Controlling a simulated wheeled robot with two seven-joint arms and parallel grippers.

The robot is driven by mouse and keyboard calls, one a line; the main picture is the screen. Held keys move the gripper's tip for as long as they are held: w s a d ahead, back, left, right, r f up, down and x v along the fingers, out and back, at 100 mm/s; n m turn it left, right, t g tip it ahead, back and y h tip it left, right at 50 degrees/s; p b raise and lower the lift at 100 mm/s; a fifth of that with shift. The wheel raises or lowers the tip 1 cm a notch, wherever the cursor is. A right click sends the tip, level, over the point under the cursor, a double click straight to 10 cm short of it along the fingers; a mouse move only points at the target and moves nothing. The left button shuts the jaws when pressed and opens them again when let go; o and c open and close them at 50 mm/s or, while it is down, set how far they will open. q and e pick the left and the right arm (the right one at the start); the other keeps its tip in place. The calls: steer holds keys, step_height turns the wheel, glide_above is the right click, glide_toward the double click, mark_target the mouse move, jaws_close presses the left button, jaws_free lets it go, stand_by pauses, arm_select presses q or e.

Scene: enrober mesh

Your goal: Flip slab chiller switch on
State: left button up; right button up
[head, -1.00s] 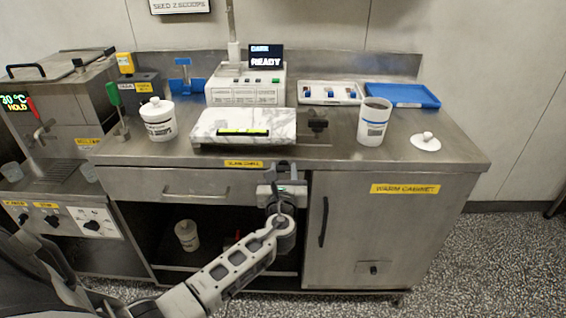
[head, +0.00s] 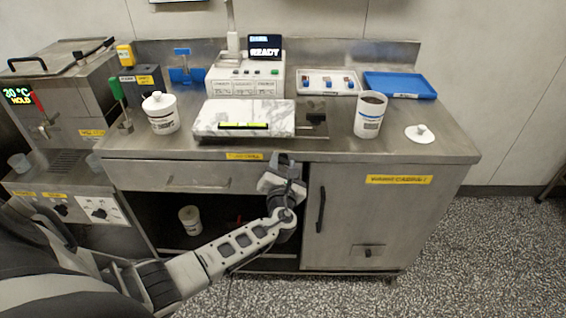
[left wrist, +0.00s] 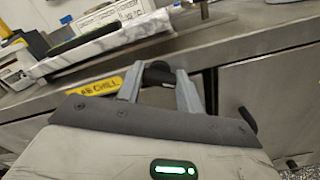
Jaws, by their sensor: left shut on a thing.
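The yellow slab chill label (head: 245,157) is on the front of the counter just under its edge, and shows in the left wrist view (left wrist: 101,85). My left gripper (head: 286,160) is at the front panel to the right of this label. In the left wrist view, its two grey fingers are on either side of a black switch knob (left wrist: 158,72), and the gripper is shut on it. The fingers hide part of the knob, so its on or off position cannot be told. The marble slab (head: 222,113) lies on the counter above. My right gripper is not in view.
A drawer (head: 190,176) and open shelf are left of the gripper; the warm cabinet door (head: 375,215) is right. On the counter stand a lidded white tub (head: 161,115), an open white tub (head: 369,117), a control box (head: 243,78) and a blue tray (head: 402,84).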

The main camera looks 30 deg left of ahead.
arm_select(q)
steer(key=shift+f, duration=0.1)
steer(key=o, duration=1)
steer(key=shift+s, duration=0.1)
steer(key=v, duration=1.6)
